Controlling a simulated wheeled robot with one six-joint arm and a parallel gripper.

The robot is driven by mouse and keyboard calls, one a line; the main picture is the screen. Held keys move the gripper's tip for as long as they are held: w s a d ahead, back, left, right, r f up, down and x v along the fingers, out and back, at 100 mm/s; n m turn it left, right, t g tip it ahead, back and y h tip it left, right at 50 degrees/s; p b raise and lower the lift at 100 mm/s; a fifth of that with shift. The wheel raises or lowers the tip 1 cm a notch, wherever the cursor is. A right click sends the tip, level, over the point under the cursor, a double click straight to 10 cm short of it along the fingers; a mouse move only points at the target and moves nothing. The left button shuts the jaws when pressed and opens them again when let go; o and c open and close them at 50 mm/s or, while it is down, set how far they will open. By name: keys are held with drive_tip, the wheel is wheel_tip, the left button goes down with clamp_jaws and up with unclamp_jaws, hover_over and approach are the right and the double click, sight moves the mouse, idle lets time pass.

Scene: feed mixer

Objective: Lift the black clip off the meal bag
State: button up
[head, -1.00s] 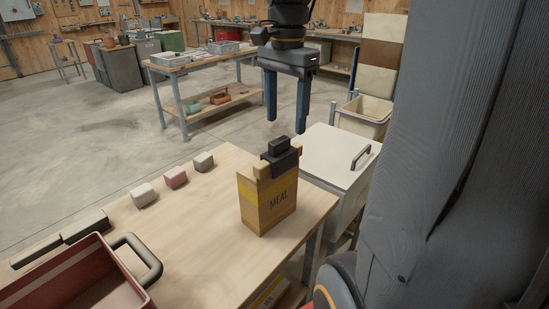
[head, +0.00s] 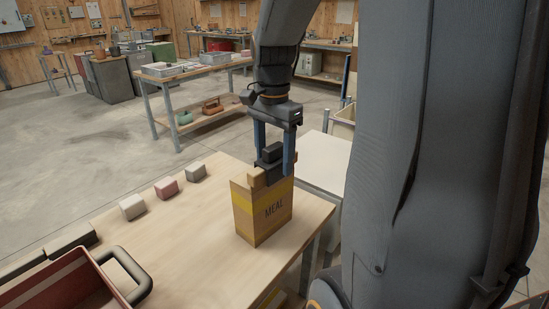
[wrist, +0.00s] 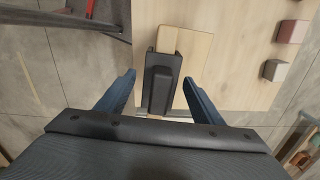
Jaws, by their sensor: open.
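The yellow-brown meal bag (head: 262,212) stands upright on the wooden table, its label facing me. The black clip (head: 268,162) sits over the top edge of the bag, with a raised block on it. In the wrist view the clip (wrist: 161,84) lies between the fingers, across the pale bag top (wrist: 183,43). My gripper (head: 273,170) is open, pointing down, with one blue finger on each side of the clip. In the wrist view the gripper (wrist: 158,88) shows a gap between each finger and the clip.
Three small blocks, white (head: 132,207), red (head: 166,188) and grey (head: 195,172), stand on the table (head: 190,240) left of the bag. A red crate (head: 75,285) with a dark handle is at the front left. A white-topped cabinet (head: 322,160) stands beyond the table's right edge.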

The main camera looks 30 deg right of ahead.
drive_tip(key=shift+f, duration=0.55)
drive_tip(key=c, duration=1.1)
wheel_tip(320, 180, up, 10)
drive_tip(key=shift+f+b, duration=0.2)
drive_tip(key=shift+b, duration=0.55)
drive_tip(key=shift+r+p, duration=2.35)
drive_tip(key=shift+r, duration=0.4)
